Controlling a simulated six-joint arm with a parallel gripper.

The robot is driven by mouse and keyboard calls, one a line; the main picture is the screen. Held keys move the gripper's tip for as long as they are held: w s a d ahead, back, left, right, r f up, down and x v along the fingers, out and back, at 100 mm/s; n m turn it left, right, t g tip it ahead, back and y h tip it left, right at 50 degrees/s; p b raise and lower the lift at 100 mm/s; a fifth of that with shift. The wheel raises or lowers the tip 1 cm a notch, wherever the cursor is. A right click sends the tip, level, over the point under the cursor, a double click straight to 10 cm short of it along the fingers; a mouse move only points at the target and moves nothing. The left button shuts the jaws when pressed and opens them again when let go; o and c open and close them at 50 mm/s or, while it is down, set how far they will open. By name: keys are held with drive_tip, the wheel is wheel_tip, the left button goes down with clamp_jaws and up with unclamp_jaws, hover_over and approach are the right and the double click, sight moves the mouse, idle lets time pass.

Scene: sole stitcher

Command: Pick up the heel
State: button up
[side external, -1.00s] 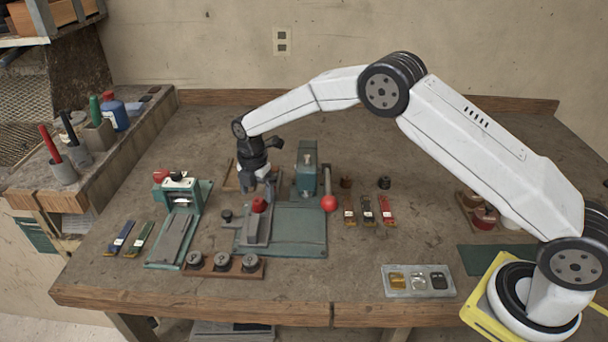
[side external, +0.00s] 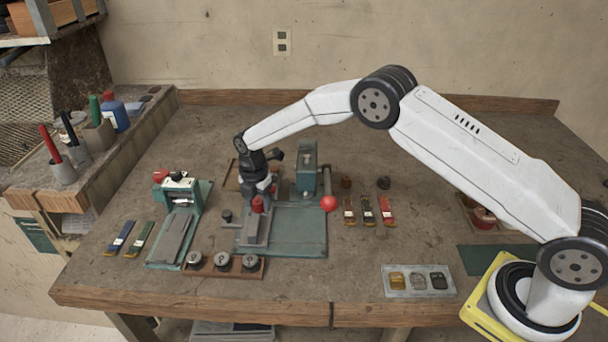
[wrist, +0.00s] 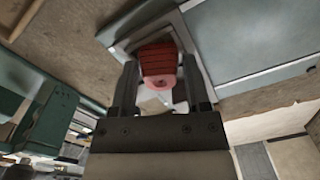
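The heel (side external: 257,203) is a small red piece standing on the grey plate of the green fixture (side external: 300,232). In the wrist view the heel (wrist: 158,62) shows ribbed red sides and a paler pink end, and lies between my two fingers. My gripper (side external: 260,193) points down right at the heel. In the wrist view my gripper (wrist: 159,75) is open, with one finger on each side of the heel. A narrow gap seems to show beside it; contact is hard to tell.
A lever with a red ball (side external: 328,203) stands close on the right. A second green machine (side external: 180,205) is on the left. A wooden rack of round pieces (side external: 222,265) lies in front. Several small coloured tools (side external: 368,211) lie to the right.

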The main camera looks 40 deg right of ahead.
clamp_jaws()
drive_tip(key=shift+r, duration=0.8)
drive_tip(key=s+d+r, duration=0.2)
drive_tip(key=s+r, duration=0.9)
drive_tip(key=s, duration=0.2)
drive_tip(key=shift+s+r, duration=0.2)
drive_tip(key=shift+s, duration=0.2)
drive_tip(key=shift+w, duration=0.1)
